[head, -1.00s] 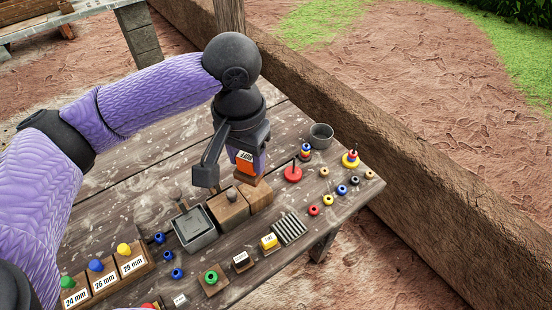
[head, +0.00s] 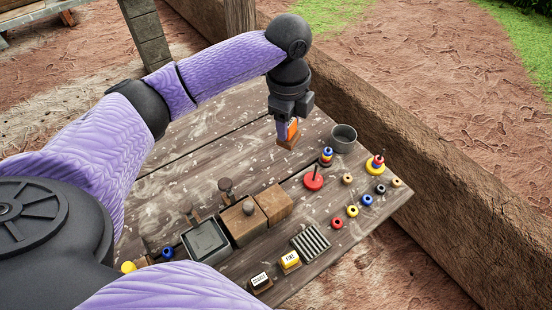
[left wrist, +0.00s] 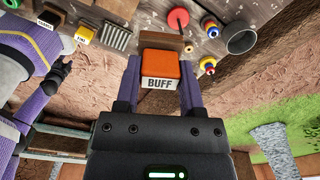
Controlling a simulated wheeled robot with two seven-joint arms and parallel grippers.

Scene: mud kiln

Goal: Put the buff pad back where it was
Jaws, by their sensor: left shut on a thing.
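The buff pad (head: 293,128) is an orange block with a white BUFF label and brown wood at its lower end. My left gripper (head: 288,124) is shut on it near the table's far edge, left of the grey cup. In the left wrist view the pad (left wrist: 160,70) sits between both fingers, label towards the camera. I cannot tell whether its brown end (left wrist: 162,40) touches the table. A dark, claw-like part (left wrist: 58,72) beside a purple arm shows at the left of that view; it may be my right gripper, its opening unclear.
A grey cup (head: 343,138), a red disc with a post (head: 313,181) and stacked rings (head: 375,165) stand at the right. Wooden blocks (head: 244,220), a grey tray (head: 206,241), a ribbed grey block (head: 310,243) and the FINE block (head: 290,262) lie nearer. The table's far left is clear.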

